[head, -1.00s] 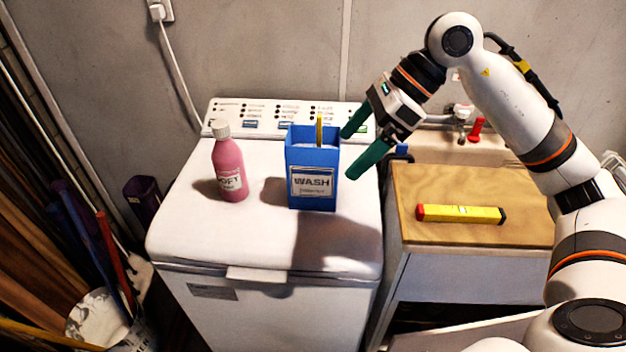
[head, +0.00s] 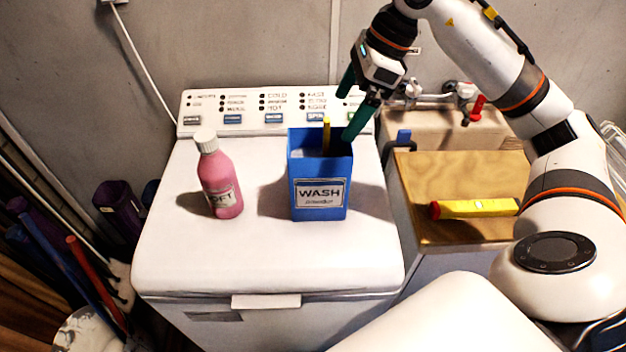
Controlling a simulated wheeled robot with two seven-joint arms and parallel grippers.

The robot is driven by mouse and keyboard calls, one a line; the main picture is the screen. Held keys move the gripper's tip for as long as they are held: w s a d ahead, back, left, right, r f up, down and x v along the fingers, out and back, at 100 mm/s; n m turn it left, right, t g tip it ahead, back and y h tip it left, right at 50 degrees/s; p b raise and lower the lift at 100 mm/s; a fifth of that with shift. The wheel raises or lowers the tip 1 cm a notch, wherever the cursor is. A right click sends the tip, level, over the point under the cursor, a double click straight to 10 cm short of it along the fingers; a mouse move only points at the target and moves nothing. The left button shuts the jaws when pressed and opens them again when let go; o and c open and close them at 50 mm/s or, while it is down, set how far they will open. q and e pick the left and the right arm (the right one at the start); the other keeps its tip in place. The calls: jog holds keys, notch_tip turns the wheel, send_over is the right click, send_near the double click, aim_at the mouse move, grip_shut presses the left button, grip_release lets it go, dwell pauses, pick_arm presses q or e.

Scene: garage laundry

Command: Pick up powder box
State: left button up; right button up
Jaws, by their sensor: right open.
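The powder box (head: 320,201) is a blue, open-topped box with a white WASH label. It stands upright on the white washing machine's lid (head: 270,250). A yellow stick rises from inside it. My right gripper (head: 343,118) is open with its green fingers pointing down at the back right of the box's top. One finger overlaps the box's right rim in the picture; I cannot tell whether it touches. The box is not held. My left gripper is not in view.
A pink bottle (head: 219,182) with a white cap stands left of the box. A wooden board (head: 460,178) with a yellow and red tool (head: 475,208) lies to the right, by a sink with a tap. The front of the lid is clear.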

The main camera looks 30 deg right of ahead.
aim_at(325, 143)
jog(key=p+x, duration=0.1)
jog(key=x, duration=0.1)
jog(key=p+x, duration=0.1)
jog(key=x, duration=0.2)
jog(key=p+x, duration=0.1)
jog(key=x, duration=0.2)
jog(key=shift+a+r, duration=0.2)
jog(key=shift+a, duration=0.2)
jog(key=shift+w+a+f, duration=0.1)
jog(key=shift+w+f, duration=0.05)
jog(key=shift+f, duration=0.25)
pick_arm(q)
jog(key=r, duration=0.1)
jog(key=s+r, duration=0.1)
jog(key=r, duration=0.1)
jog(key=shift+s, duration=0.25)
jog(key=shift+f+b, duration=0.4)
jog(key=shift+b, duration=0.1)
pick_arm(e)
jog(key=shift+f, duration=0.2)
jog(key=shift+c, duration=0.3)
